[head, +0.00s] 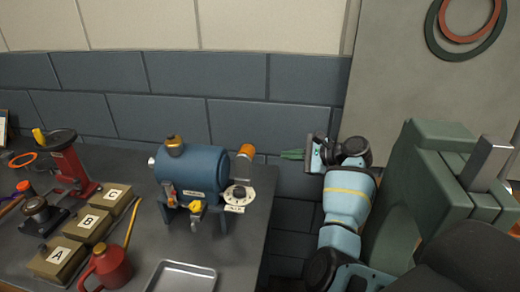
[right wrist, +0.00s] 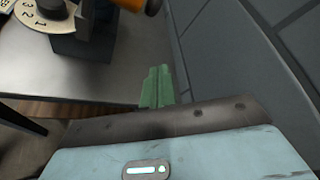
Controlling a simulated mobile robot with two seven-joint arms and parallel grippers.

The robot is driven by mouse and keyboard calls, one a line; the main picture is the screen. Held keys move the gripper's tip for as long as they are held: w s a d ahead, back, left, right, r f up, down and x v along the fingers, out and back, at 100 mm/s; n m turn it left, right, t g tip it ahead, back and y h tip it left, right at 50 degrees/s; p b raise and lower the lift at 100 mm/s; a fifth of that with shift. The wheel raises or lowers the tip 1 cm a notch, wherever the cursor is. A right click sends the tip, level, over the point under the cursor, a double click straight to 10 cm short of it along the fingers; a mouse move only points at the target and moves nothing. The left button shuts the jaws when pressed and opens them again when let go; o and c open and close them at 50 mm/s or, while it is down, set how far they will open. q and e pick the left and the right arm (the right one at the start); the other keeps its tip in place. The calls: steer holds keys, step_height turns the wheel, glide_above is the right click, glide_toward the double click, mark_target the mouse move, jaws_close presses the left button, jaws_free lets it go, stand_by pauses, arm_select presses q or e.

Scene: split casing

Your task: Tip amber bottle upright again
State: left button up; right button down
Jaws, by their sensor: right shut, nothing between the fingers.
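No bottle lying on its side can be made out for certain. An amber-orange cylindrical piece (head: 246,151) shows at the right end of the blue casing, tilted; I cannot tell whether it is the amber bottle. A similar orange piece with a dark end (right wrist: 132,4) is cut off at the top of the right wrist view. My right gripper (head: 283,154) has green fingers, shut and empty, pointing left, to the right of the orange piece and apart from it. Its fingers (right wrist: 158,76) also show in the right wrist view. My left gripper is not in view.
The blue casing (head: 193,170) stands on the grey bench (head: 135,245), beside a numbered dial (head: 238,196). Boxes A (head: 58,260), B (head: 88,225) and C (head: 112,197), a red watering can (head: 106,268) and a metal tray (head: 182,278) occupy the left and front. A tiled wall (head: 175,78) stands behind.

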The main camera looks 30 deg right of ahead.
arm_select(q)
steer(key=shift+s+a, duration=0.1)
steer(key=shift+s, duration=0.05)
arm_select(e)
steer(key=shift+a, duration=0.15)
steer(key=b+x, duration=0.1)
steer(key=x, duration=0.8)
arm_select(q)
steer(key=shift+p, duration=0.55)
arm_select(e)
steer(key=shift+s+a+r, duration=0.3)
steer(key=shift+a+r, duration=0.25)
steer(key=shift+r, duration=0.15)
steer(key=shift+s+a+r, duration=0.25)
steer(key=shift+a+r, duration=0.35)
steer(key=shift+r, duration=0.1)
